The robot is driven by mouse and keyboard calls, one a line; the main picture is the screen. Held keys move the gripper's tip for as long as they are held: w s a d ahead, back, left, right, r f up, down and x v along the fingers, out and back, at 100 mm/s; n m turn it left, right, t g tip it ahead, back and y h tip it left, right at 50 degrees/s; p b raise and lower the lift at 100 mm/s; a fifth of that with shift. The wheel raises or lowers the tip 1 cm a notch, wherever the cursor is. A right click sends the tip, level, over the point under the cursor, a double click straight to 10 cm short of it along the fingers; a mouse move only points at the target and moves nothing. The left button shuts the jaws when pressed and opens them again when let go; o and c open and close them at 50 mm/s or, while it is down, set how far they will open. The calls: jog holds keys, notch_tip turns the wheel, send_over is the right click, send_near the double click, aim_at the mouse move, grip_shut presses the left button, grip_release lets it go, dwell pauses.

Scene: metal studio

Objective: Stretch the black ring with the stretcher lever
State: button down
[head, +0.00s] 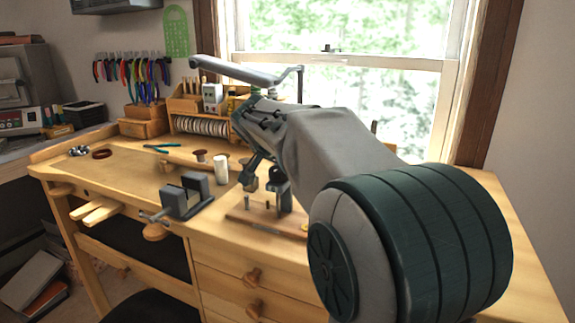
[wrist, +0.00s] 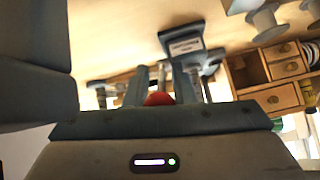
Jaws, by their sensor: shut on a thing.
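In the wrist view the two fingers of my gripper (wrist: 161,88) are closed around a red knob (wrist: 158,99), which looks like the end of the stretcher lever. A dark metal part with a label plate (wrist: 184,46) shows just beyond the fingers. In the head view the stretcher's dark upright (head: 284,196) stands on a wooden base (head: 262,222) on the bench. My arm hides much of it, and the fingers are hard to make out there. I cannot make out the black ring in either view.
On the bench (head: 130,172), a dark vise-like block (head: 184,196) stands left of the stretcher, near a white cylinder (head: 220,170). A dark red ring-shaped thing (head: 102,153) lies far left. A spool rack (head: 202,125) is behind. The left bench top is mostly clear.

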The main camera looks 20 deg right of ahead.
jog(key=c, duration=1.5)
grip_release()
jog(key=shift+f, duration=0.1)
jog(key=shift+c, duration=0.2)
jog(key=p+v, duration=0.1)
jog(key=v, duration=1.3)
jog(key=shift+p, duration=0.4)
